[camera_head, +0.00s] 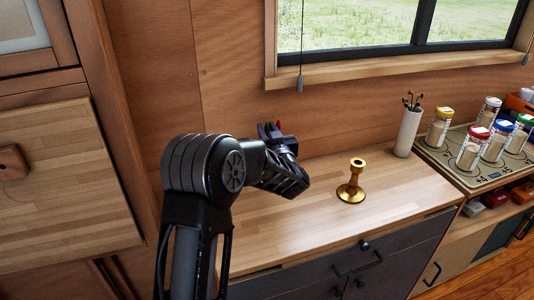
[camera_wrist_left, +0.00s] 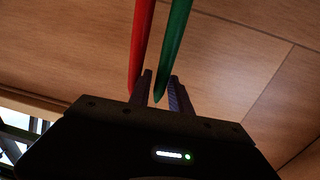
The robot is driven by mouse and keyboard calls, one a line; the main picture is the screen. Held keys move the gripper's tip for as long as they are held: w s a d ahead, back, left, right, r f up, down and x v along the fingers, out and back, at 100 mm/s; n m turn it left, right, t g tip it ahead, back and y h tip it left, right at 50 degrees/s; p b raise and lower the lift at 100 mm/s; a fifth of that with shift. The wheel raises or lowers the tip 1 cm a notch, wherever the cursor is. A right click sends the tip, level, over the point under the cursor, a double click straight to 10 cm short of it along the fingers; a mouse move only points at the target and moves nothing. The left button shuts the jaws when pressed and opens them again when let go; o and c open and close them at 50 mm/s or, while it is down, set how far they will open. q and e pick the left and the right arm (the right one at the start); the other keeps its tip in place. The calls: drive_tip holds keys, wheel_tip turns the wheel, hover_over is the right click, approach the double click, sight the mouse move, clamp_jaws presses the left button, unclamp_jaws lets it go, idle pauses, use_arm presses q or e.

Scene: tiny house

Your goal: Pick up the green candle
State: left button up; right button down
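The green candle (camera_wrist_left: 174,45) is a thin taper that runs down to between the two fingers of my left gripper (camera_wrist_left: 160,74) in the left wrist view. Its narrow end shows near the palm. In the head view my left gripper (camera_head: 275,133) is over the back of the wooden counter, close to the wall, and only a little of the green candle (camera_head: 278,125) shows there. The fingers are close on either side of it, but I cannot tell whether they press on it. A red candle (camera_wrist_left: 139,45) runs alongside, by the left finger. My right gripper is not in view.
A brass candlestick (camera_head: 351,187) stands on the counter (camera_head: 300,225) to the right. A white cup (camera_head: 407,132) with dark sticks and several spice jars (camera_head: 478,146) stand further right. A purple candle (camera_head: 262,131) shows near the left gripper. A window cord (camera_head: 300,82) hangs above.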

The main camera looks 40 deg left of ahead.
use_arm(q)
drive_tip(key=shift+c, duration=0.3)
clamp_jaws()
idle(0.3)
idle(1.2)
